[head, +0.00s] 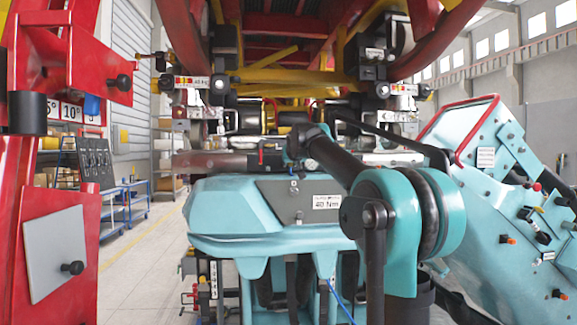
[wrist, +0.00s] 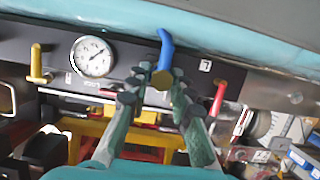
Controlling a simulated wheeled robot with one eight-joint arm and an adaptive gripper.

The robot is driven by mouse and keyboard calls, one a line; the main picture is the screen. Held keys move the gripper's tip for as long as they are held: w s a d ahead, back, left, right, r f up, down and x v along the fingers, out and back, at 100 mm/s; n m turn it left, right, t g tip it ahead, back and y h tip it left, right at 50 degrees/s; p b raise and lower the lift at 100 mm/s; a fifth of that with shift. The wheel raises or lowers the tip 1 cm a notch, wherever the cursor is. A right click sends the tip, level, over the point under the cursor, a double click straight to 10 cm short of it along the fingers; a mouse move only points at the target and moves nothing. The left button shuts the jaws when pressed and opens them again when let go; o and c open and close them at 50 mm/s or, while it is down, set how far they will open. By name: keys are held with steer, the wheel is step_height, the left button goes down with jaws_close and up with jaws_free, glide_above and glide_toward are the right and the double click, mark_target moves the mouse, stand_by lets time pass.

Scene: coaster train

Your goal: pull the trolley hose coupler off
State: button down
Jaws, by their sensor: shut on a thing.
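In the wrist view, my gripper (wrist: 162,84) has its two dark-padded fingers on either side of a round brass-coloured fitting (wrist: 162,79), shut on it. A bent blue piece (wrist: 166,44) rises from this fitting, in front of the dark panel (wrist: 122,47). It looks like the hose coupler, but the pictures do not settle this. In the head view, my arm reaches forward over the teal trolley (head: 225,215), and the fingers and the fitting are hidden or too small to tell.
A white gauge (wrist: 92,57) and a yellow handle (wrist: 37,62) are left of the fitting, and a red handle (wrist: 219,98) is right. In the head view, a red frame (head: 55,200) stands at left and a teal console (head: 490,185) at right. Open floor (head: 140,275) shows at left.

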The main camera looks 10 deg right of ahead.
mark_target(290, 166)
steer(key=shift+s, duration=2.85)
